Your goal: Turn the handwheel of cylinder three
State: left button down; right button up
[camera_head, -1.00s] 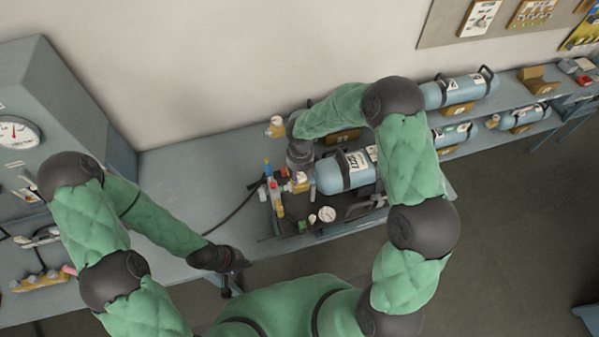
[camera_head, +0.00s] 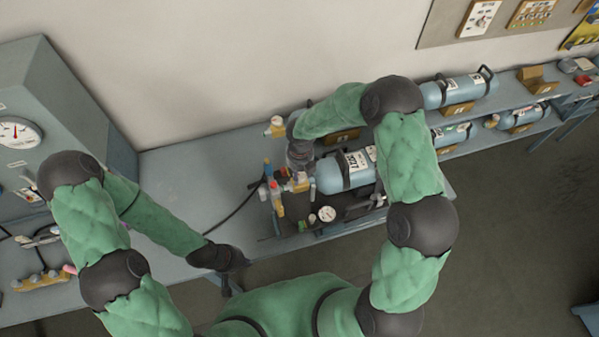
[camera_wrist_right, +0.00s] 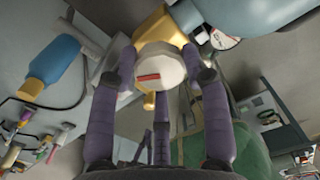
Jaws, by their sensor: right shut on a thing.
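A blue-grey cylinder (camera_head: 330,176) with a dark band and a white label lies on the bench; I cannot read its number surely. Its brass valve shows in the right wrist view (camera_wrist_right: 155,25), with a pale round handwheel (camera_wrist_right: 160,68) bearing a red mark. My right gripper (camera_wrist_right: 160,78) is shut on this handwheel, its purple-grey fingers on either side. In the head view my right gripper (camera_head: 298,176) points down at the cylinder's left end and hides most of the handwheel. My left gripper (camera_head: 233,262) hangs away near the bench's front edge; its fingers are unclear.
More cylinders lie on the rack at right, one on the upper shelf (camera_head: 462,91) and one lower (camera_head: 522,117). A dark tray (camera_head: 290,224) holds a round gauge (camera_head: 327,214) and small coloured fittings. A grey cabinet with a dial (camera_head: 17,133) stands at left.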

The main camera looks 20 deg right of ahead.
aim_at(302, 176)
jog(key=shift+s+d+f+n+p, duration=0.1)
jog(key=shift+s+n+p, duration=0.1)
jog(key=shift+n+p, duration=0.3)
jog(key=shift+s+f+n+p, duration=0.1)
jog(key=shift+s+n+p, duration=0.15)
jog(key=shift+n, duration=0.45)
dwell(2.1)
jog(key=o, duration=1)
jog(key=shift+o, duration=0.7)
jog(key=shift+d+r, duration=0.1)
jog(key=shift+d, duration=0.05)
jog(key=shift+w, duration=0.1)
jog(key=shift+r, duration=0.1)
jog(key=shift+w+r, duration=0.15)
jog(key=shift+r, duration=0.05)
notch_tip(302, 176, up, 11)
jog(key=shift+r, duration=0.2)
